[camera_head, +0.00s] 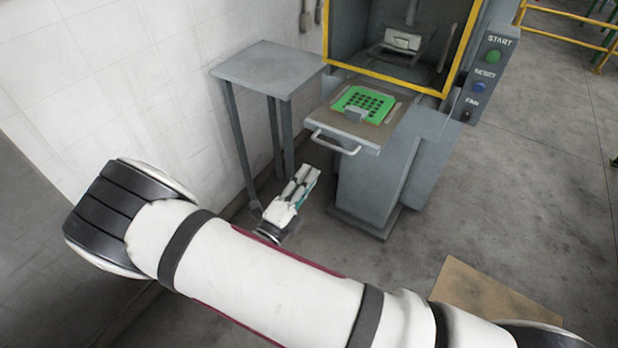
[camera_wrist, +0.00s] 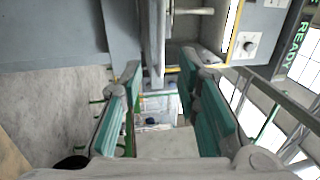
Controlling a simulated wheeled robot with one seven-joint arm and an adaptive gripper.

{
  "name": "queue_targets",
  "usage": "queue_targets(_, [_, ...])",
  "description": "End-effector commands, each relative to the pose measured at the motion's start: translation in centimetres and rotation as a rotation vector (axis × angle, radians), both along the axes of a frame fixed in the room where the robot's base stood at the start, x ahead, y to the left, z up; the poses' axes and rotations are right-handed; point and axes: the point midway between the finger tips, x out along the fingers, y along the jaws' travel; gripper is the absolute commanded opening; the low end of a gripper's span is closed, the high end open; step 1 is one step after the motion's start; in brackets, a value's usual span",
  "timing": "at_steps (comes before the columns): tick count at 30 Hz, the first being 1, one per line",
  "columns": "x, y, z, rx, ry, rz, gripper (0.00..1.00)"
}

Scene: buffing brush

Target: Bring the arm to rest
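My gripper (camera_head: 308,180) is in front of the grey side table, to the left of the machine's pulled-out drawer, in the head view. It is lower than the table top. In the wrist view my gripper (camera_wrist: 160,92) has its two teal-padded fingers well apart with nothing between them, so it is open and empty. My white arm (camera_head: 270,280) with dark bands crosses the lower part of the head view and hides part of the floor.
The grey machine (camera_head: 385,170) has a yellow-framed opening and a drawer (camera_head: 345,128) holding a green perforated plate (camera_head: 364,103). A bare grey side table (camera_head: 268,68) stands against the white wall. A brown board (camera_head: 485,295) lies on the floor.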

Motion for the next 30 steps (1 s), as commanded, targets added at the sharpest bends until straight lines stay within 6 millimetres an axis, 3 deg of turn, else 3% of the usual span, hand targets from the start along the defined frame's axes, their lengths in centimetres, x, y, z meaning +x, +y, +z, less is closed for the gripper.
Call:
queue_targets(9, [0.1, -0.1, 0.1, 0.004, -0.002, -0.003, 0.30])
queue_targets(13, [0.2, -1.2, 1.3, 0.073, -0.024, -0.055, 0.30])
queue_targets(20, [-0.7, -7.0, 6.4, 0.427, -0.168, -0.320, 0.30])
queue_targets(30, [-5.2, -14.8, 12.9, 0.972, -0.527, -0.764, 0.30])
